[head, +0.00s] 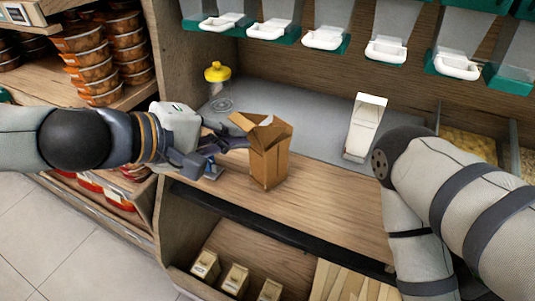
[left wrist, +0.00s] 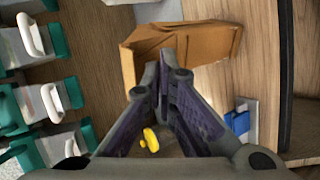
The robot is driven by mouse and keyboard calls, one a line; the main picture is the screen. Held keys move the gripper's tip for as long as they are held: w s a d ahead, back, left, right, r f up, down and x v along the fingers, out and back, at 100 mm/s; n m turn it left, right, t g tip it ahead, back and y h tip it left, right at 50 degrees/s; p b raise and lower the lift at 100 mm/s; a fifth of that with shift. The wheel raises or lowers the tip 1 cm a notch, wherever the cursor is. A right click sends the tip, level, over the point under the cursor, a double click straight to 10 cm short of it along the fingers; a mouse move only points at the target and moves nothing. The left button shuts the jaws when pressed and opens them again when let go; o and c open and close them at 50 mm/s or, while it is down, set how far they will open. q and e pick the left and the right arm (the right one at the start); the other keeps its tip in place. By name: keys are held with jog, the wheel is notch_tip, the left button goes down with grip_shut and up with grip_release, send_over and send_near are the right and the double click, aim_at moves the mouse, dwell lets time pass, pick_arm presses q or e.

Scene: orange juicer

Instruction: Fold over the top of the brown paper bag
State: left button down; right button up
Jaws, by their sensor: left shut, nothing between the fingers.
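The brown paper bag (head: 269,158) stands upright on the wooden counter in the head view. Its top is open, with a flap leaning out to the left and a pale area inside the mouth. My left gripper (head: 241,143) comes in from the left, with its fingers beside the bag's upper left side. In the left wrist view the bag (left wrist: 190,42) lies just beyond the fingertips of my left gripper (left wrist: 163,62), which meet with nothing between them. I cannot tell whether they touch the bag. My right arm shows at the right; its gripper is not in view.
A clear jar with a yellow lid (head: 217,85) stands behind the bag. A white scoop-like container (head: 365,127) stands to its right. Dispensers with white handles (head: 327,38) hang above. The counter (head: 325,197) right of the bag is clear. Small boxes (head: 236,279) sit on the shelf below.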

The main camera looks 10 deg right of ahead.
aim_at(254, 141)
pick_arm(q)
jog(key=shift+d, duration=0.1)
jog(key=shift+w+d, duration=0.6)
jog(key=shift+d, duration=0.4)
jog(key=shift+w+d, duration=0.6)
jog(key=shift+d, duration=0.35)
pick_arm(e)
jog(key=shift+s+f, duration=0.1)
pick_arm(q)
jog(key=shift+a+r, duration=0.1)
jog(key=r+p, duration=0.1)
jog(key=s+a+r+p, duration=0.1)
jog(key=r, duration=0.1)
jog(key=a+r+p, duration=0.1)
jog(key=r, duration=0.1)
jog(key=shift+s+a+r, duration=0.2)
jog(key=shift+s+r, duration=0.05)
jog(key=shift+s, duration=0.05)
jog(key=shift+f, duration=0.4)
pick_arm(e)
jog(key=shift+t, duration=0.7)
jog(key=shift+w+r, duration=1.9)
jog(key=shift+r, duration=0.1)
